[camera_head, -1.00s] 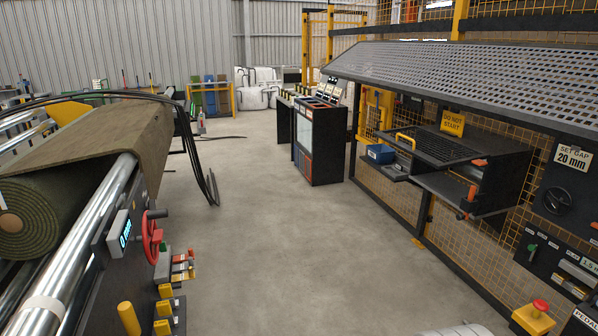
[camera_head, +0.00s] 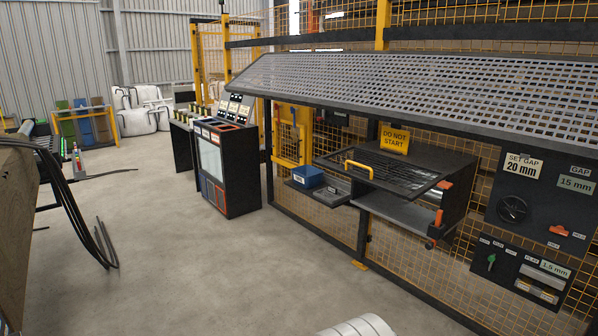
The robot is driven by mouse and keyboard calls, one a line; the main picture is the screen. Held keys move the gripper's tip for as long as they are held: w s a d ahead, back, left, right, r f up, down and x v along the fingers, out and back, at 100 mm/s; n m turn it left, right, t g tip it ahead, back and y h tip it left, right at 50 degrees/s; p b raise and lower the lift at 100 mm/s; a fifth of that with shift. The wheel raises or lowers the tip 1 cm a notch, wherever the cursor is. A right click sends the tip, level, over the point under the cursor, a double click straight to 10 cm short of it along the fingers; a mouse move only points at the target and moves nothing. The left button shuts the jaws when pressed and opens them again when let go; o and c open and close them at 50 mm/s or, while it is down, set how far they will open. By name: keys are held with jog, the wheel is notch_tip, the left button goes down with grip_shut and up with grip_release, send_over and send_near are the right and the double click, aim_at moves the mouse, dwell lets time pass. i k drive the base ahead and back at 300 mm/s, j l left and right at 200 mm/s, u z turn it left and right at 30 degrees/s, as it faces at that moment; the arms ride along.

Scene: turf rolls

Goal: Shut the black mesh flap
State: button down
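The black mesh flap (camera_head: 392,168) is on a black box-like cabinet (camera_head: 458,200) at the right of the head view. It stands out nearly level from the top front of the cabinet, towards the aisle, with a yellow handle (camera_head: 358,168) at its outer edge. The cabinet's front below it is open, with a grey shelf (camera_head: 400,212) inside. Orange parts show at its right side. My gripper is not in view; only a pale rounded part of mine shows at the bottom edge.
A yellow "DO NOT START" sign (camera_head: 395,138) stands on the cabinet. A blue box (camera_head: 308,177) sits on a small shelf left of it. A perforated canopy (camera_head: 420,95) hangs above. A control panel (camera_head: 540,205) is at right. The concrete floor (camera_head: 200,270) before the cabinet is clear.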

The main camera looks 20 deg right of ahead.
aim_at(407, 196)
jog(key=i+l, duration=0.2)
jog(key=i, duration=0.5)
jog(key=i+l+z, duration=0.1)
jog(key=i, duration=0.6)
jog(key=l, duration=0.1)
